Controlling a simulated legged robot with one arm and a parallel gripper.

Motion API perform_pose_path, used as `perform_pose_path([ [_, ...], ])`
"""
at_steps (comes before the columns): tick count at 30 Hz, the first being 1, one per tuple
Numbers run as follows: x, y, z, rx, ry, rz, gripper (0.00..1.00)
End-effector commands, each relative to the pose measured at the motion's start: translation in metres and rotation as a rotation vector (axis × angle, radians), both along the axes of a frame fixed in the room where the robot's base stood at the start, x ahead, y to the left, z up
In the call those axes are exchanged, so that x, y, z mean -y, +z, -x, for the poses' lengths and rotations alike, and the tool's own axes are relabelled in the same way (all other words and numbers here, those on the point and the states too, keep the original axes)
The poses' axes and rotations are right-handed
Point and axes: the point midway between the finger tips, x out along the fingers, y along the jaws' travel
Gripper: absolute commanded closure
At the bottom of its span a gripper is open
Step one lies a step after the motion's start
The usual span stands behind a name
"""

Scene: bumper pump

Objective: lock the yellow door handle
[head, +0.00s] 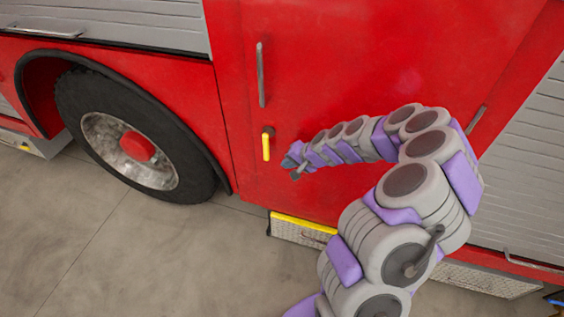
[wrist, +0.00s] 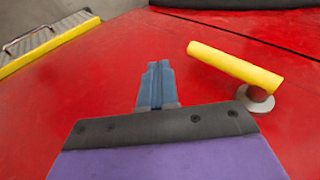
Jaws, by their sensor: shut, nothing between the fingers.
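The yellow door handle (head: 266,146) is on the red truck door, below a grey vertical grab bar. In the head view it hangs down from its pivot, close to vertical. In the wrist view the yellow handle (wrist: 234,64) lies to the right of my gripper, with its grey round base at its lower right end. My gripper (head: 289,163) is just right of the handle in the head view, apart from it. In the wrist view the fingers of my gripper (wrist: 158,66) are together and empty.
The red door (head: 330,60) fills the space behind the handle. A grey grab bar (head: 261,75) is above it. A wheel (head: 135,140) stands to the left. A step with a yellow edge (head: 302,223) juts out below the door. Grey floor is open at lower left.

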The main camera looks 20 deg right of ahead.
Motion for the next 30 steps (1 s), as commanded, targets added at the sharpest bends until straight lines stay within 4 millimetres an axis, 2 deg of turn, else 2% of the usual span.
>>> perform_pose_path([
  [1, 0.009, 0.002, 0.006, 0.0, -0.006, -0.002, 1.0],
  [15, 0.05, 0.002, 0.056, -0.002, -0.004, 0.006, 1.0],
  [22, 0.065, 0.001, 0.065, -0.002, -0.002, -0.001, 1.0],
  [30, 0.063, 0.001, 0.066, -0.001, -0.002, 0.004, 1.0],
])
